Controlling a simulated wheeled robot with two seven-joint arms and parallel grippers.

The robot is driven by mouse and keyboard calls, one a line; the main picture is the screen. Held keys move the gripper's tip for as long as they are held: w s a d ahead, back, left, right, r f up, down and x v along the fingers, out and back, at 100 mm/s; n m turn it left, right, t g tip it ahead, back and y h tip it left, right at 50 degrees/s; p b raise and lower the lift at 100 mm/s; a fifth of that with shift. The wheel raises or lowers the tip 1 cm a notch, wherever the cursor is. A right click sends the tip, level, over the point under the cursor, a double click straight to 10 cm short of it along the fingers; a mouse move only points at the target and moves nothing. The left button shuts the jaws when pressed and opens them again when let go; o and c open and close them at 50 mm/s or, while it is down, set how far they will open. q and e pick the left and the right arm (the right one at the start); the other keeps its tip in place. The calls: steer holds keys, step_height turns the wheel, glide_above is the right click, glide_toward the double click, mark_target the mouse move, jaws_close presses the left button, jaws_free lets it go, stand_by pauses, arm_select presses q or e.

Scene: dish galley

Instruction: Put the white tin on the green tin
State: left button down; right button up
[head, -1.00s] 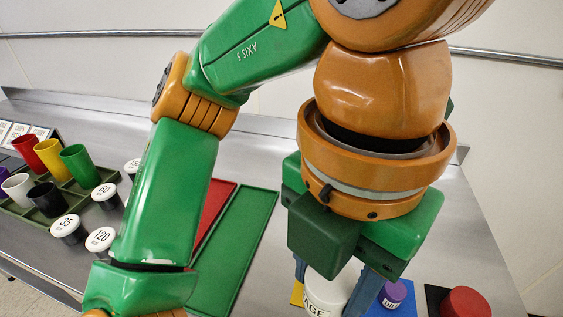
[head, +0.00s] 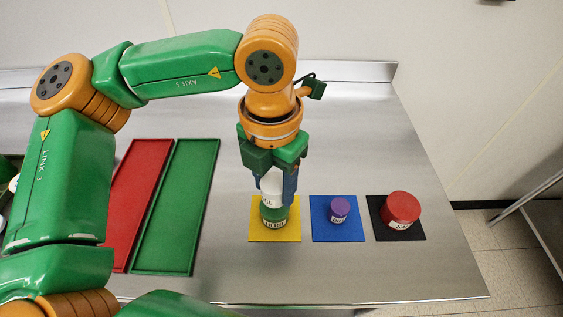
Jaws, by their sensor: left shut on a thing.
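My left gripper (head: 273,188) points down, shut on the white tin (head: 269,197), which is upright with a dark-lettered label partly hidden by the fingers. The white tin is directly above the green tin (head: 274,216), and its lower edge meets the green tin's top in the picture. I cannot tell whether they touch or a thin gap is left. The green tin stands on a yellow mat (head: 290,233) and has a white label. My right gripper is not in view.
Right of the yellow mat, a purple tin (head: 339,207) stands on a blue mat (head: 325,233) and a larger red tin (head: 402,207) on a black mat (head: 412,234). A green tray (head: 178,205) and a red tray (head: 137,205) lie empty at left. The front counter is clear.

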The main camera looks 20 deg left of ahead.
arm_select(q)
step_height(320, 180, down, 2)
steer(key=shift+f, duration=0.1)
steer(key=shift+f, duration=0.1)
steer(key=shift+s+f, duration=0.1)
steer(key=shift+f, duration=0.05)
steer(key=shift+c, duration=1.4)
jaws_free()
